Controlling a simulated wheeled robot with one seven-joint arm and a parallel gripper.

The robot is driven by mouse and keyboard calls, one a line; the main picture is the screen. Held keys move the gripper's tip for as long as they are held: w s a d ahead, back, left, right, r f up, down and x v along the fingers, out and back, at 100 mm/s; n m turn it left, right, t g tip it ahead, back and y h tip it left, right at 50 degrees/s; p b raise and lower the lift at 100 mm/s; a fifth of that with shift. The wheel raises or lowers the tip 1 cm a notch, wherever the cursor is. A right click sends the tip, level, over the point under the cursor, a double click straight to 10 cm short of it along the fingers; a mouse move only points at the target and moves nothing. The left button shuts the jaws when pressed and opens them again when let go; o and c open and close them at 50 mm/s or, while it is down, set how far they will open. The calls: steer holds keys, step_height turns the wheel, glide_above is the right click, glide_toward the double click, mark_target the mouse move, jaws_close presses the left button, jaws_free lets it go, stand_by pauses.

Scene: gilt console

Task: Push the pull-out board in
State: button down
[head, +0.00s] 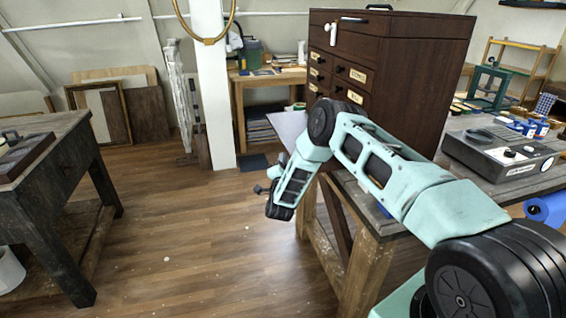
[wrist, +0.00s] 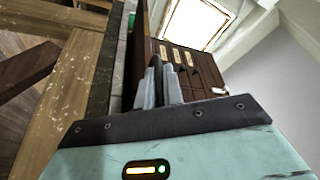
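The pull-out board appears to be the flat grey panel (head: 287,127) that sticks out to the left at the foot of the dark wooden cabinet (head: 425,60) in the head view. My arm covers part of it, and I cannot tell how far out it stands. Contact with the board cannot be made out.
The wooden workbench (head: 368,262) carries the cabinet and a grey device (head: 497,155) on the right. A dark table (head: 62,150) stands at the left. A white post (head: 211,85) rises behind. The wooden floor (head: 190,240) between the tables is clear.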

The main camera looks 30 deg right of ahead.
steer(key=s+d+b, duration=0.1)
steer(key=d, duration=0.3)
steer(key=s+d+b, duration=0.1)
steer(key=d, duration=0.3)
steer(key=s+d+b, duration=0.1)
steer(key=d, duration=0.3)
steer(key=shift+s+d+b, duration=0.35)
steer(key=shift+s, duration=0.05)
steer(key=c, duration=1.5)
jaws_free()
steer(key=b+v, duration=0.7)
steer(key=v, duration=1)
steer(key=shift+s+a, duration=0.1)
steer(key=shift+a, duration=0.1)
steer(key=shift+c, duration=0.2)
